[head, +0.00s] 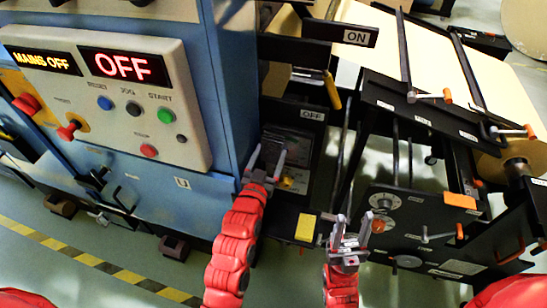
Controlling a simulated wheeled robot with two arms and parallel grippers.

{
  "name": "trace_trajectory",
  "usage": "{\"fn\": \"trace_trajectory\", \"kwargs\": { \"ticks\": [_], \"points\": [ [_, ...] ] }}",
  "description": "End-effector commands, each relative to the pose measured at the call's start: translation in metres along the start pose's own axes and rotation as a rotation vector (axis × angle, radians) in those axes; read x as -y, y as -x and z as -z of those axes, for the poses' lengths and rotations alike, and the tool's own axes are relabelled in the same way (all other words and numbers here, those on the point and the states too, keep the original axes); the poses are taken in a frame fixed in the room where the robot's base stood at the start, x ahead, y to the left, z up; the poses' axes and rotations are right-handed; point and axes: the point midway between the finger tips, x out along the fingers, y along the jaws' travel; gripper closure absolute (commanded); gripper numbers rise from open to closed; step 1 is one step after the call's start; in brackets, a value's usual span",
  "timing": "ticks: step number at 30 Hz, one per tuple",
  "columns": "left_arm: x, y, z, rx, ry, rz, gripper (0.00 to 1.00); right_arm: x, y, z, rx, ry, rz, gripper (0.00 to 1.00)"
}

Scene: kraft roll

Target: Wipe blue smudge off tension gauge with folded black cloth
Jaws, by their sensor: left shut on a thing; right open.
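My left gripper (266,162) is at a dark framed unit with a grey face (291,143), beside the blue cabinet. This unit looks like the tension gauge, but I cannot read it. The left fingers stand apart around something dark, which looks like the folded black cloth; it blends into the dark background and its edges are unclear. I cannot tell whether it touches the gauge face. I cannot make out a blue smudge; the gripper covers part of the unit. My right gripper (351,232) is open and empty, lower right, in front of the black machine frame.
The blue cabinet (228,75) carries a control panel (180,95) with a red OFF display at left. A black plate with round dials (384,202) and orange-tipped levers stands right of my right gripper. Brown paper (370,40) runs behind. A yellow label (306,227) sits between the grippers.

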Motion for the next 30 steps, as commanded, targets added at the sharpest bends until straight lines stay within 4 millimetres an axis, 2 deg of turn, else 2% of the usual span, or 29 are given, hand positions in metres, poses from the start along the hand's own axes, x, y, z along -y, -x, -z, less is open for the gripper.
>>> {"fn": "trace_trajectory", "kwargs": {
  "ticks": [8, 22, 30],
  "points": [
    [0.000, 0.007, 0.001, -0.002, 0.000, 0.000, 0.71, 0.000, -0.001, 0.000, 0.000, 0.000, 0.000, 0.50],
    [-0.001, 0.057, 0.000, 0.001, -0.001, -0.001, 0.71, 0.000, -0.002, 0.000, 0.000, 0.000, 0.000, 0.50],
    [-0.001, 0.060, 0.001, 0.000, 0.000, -0.001, 0.71, 0.000, -0.001, 0.000, 0.000, 0.000, 0.000, 0.50]
  ]
}}
